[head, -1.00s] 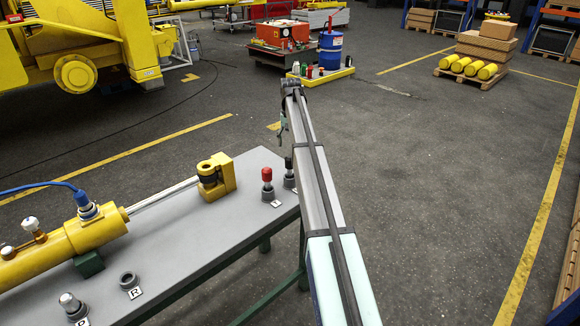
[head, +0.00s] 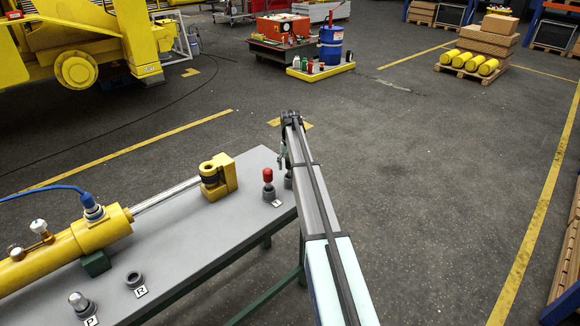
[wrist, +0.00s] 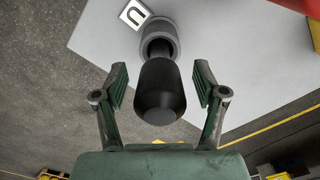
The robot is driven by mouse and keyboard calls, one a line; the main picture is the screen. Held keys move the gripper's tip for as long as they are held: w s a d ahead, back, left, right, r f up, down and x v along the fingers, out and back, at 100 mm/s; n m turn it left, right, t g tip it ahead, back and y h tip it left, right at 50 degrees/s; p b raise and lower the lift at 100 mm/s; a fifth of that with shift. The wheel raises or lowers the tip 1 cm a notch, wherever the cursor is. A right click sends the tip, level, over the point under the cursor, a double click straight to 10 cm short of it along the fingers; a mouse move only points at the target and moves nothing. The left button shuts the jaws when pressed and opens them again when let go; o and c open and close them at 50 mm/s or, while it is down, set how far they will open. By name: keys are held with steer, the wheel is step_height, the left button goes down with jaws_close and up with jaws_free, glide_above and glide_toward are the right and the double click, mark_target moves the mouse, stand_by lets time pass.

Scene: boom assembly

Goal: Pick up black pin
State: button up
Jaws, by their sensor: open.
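The black pin (wrist: 160,92) stands in its grey holder (wrist: 159,37) near the table's edge in the wrist view. Its rounded black end points toward the wrist camera and lies between the two fingers of my gripper (wrist: 161,85). The fingers are open, with a gap on each side of the pin. In the head view my gripper (head: 284,160) hangs at the far end of my arm, over the table's right corner. The black pin itself is mostly hidden there by my arm and gripper.
A red pin (head: 268,176) stands in a holder just left of the gripper. The grey table (head: 180,245) also carries a yellow cylinder (head: 95,235) with a rod, and holders marked P (head: 80,303) and R (head: 134,280).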

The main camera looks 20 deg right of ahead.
steer(key=shift+f, duration=0.2)
jaws_close()
steer(key=shift+r, duration=0.15)
